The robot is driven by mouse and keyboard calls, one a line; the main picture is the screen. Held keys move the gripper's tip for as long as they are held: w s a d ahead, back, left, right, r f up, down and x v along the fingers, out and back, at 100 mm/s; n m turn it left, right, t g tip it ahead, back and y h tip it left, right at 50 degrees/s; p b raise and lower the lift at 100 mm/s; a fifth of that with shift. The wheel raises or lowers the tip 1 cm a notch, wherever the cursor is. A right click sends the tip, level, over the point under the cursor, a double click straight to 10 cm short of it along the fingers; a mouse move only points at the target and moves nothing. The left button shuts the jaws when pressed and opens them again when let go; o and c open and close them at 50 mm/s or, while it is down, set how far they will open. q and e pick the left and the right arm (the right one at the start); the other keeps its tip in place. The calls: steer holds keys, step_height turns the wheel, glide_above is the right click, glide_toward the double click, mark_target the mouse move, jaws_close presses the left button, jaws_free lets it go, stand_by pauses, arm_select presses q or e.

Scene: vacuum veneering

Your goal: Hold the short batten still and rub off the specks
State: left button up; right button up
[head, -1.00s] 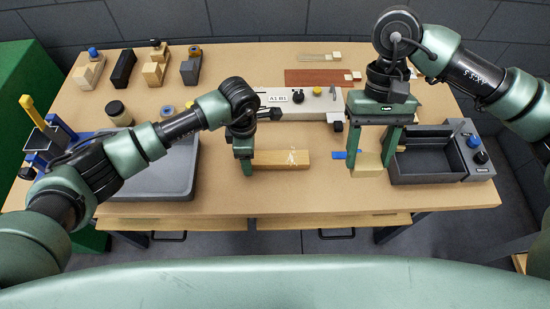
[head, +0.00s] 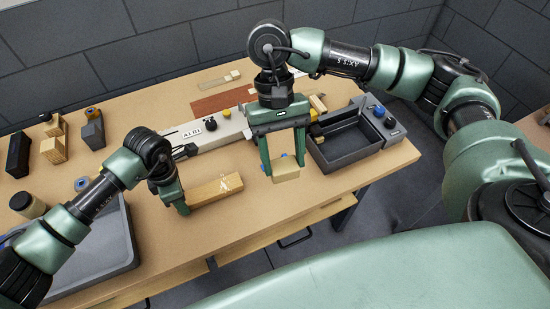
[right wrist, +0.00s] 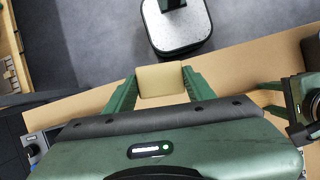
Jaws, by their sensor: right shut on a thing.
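The short batten (head: 206,193) is a light wooden bar lying on the workbench in the head view. Pale specks (head: 227,182) show on its top towards the right end. My left gripper (head: 182,207) is at the batten's left end, with a finger in front of it; whether it clamps the wood is hidden. My right gripper (head: 286,166) is shut on a tan block (head: 287,173), right of the batten and apart from it. The right wrist view also shows the block (right wrist: 161,81) between both fingers.
A dark open box (head: 345,163) with knobs stands to the right. A pale fixture (head: 217,133) marked with a label lies behind the batten. A grey tray (head: 112,255) is at the left. Bare benchtop (head: 250,209) lies in front of the batten.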

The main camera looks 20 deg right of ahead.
steer(key=w+a+f+m+t+y, duration=0.2)
steer(key=w+a+f+m, duration=0.15)
steer(key=a+m, duration=0.35)
steer(key=w+a+f+m+t+y, duration=0.25)
steer(key=w+a+m, duration=0.2)
steer(key=m, duration=0.45)
steer(key=shift+h, duration=0.35)
steer(key=shift+s+a+f, duration=0.1)
steer(key=shift+a+f, duration=0.05)
steer(key=shift+f, duration=1.25)
steer(key=shift+w+a+f, duration=0.1)
steer(key=shift+a+f, duration=0.05)
steer(key=shift+f, duration=1.25)
steer(key=shift+s+a+f, duration=0.1)
steer(key=shift+a+f, duration=0.05)
steer(key=shift+f, duration=1.25)
steer(key=shift+w, duration=0.35)
steer(key=shift+w+f, duration=0.2)
steer(key=shift+w, duration=0.15)
steer(key=shift+c, duration=0.7)
steer(key=shift+w, duration=3.05)
steer(key=shift+s, duration=3.65)
steer(key=shift+s+r, duration=0.1)
steer(key=shift+r, duration=0.1)
step_height(320, 180, up, 8)
steer(key=shift+f, duration=0.15)
